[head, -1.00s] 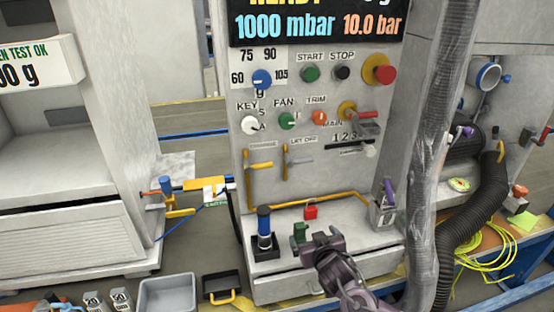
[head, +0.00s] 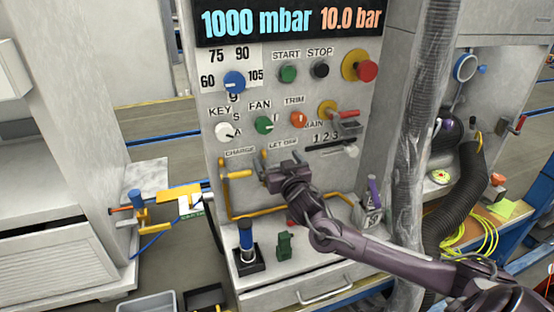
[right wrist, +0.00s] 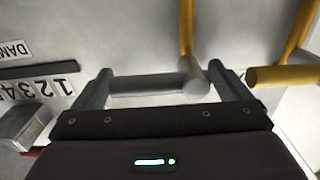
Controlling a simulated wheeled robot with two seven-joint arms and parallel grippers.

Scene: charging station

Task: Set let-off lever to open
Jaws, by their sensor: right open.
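The LET OFF lever (head: 264,161) is on the front panel, just right of the CHARGE lever (head: 236,174). In the head view my right gripper (head: 272,172) is at the LET OFF lever and hides most of it. In the right wrist view the open right gripper (right wrist: 165,88) has a pale grey cylindrical handle (right wrist: 150,85) lying crosswise between its fingers, by the yellow pipe. I cannot tell whether the fingers touch it. The CHARGE lever's yellow handle (right wrist: 280,76) is just outside the right-hand finger. My left gripper is not in view.
Knobs and a red button (head: 367,71) are above the levers. The slider scale (head: 330,143) is right of them. A yellow pipe (head: 228,205) runs below. A blue-topped cylinder (head: 246,240) and green part (head: 284,246) stand on the ledge. A wrapped column (head: 405,150) rises at right.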

